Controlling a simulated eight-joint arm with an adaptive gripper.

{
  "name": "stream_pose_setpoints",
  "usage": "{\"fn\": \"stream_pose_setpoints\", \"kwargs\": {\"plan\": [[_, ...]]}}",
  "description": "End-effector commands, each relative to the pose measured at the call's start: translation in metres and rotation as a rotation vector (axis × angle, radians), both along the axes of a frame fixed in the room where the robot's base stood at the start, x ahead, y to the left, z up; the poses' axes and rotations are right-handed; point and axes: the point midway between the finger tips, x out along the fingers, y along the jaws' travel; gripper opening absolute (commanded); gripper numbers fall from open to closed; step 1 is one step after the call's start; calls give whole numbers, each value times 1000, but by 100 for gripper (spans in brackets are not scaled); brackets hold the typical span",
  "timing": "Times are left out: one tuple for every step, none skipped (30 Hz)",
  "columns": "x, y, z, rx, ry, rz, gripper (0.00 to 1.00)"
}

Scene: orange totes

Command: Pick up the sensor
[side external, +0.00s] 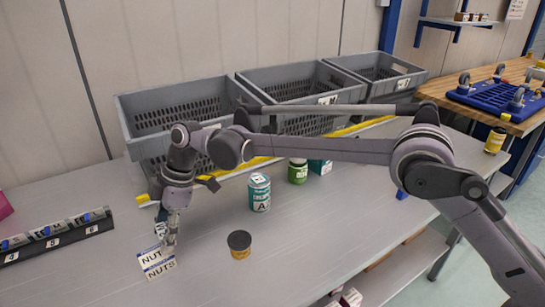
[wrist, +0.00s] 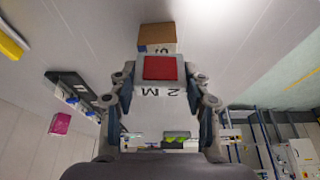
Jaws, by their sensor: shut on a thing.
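My gripper (side external: 169,243) points down at the left front of the grey table, at the white NUTS-labelled item (side external: 157,265). In the wrist view my gripper (wrist: 160,92) has its two fingers on either side of a white block with a red square (wrist: 165,68) and the marking "2 M". The fingers are shut on this block. I cannot tell for sure that it is the sensor. In the side view the fingers mostly hide what they hold, and I cannot tell whether it touches the table. A brown and white box (wrist: 157,36) shows just beyond the block.
A dark round-lidded jar (side external: 239,243) stands right of my gripper. A teal and white can (side external: 259,192) and a green jar (side external: 298,171) stand farther back. Grey crates (side external: 185,92) line the back. A dark labelled rail (side external: 55,237) lies at left. The front table is mostly clear.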

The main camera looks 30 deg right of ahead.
Motion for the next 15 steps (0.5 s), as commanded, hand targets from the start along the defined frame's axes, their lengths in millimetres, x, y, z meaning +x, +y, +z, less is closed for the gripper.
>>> {"fn": "stream_pose_setpoints", "kwargs": {"plan": [[0,0,8,0,0,0,11],[0,0,13,0,0,0,11],[0,0,21,0,0,0,11],[0,0,27,0,0,0,11],[2,-10,30,-1,0,-4,11],[4,-20,35,0,0,-5,11],[4,-27,39,0,0,-5,11],[5,-34,43,0,0,-5,11],[6,-43,49,0,1,-4,11],[6,-50,53,0,1,-4,11],[7,-56,56,0,1,-5,11],[8,-64,62,0,1,-4,11],[9,-70,65,1,1,-4,11],[9,-75,68,1,1,-4,11],[10,-82,73,1,0,-3,11]]}}
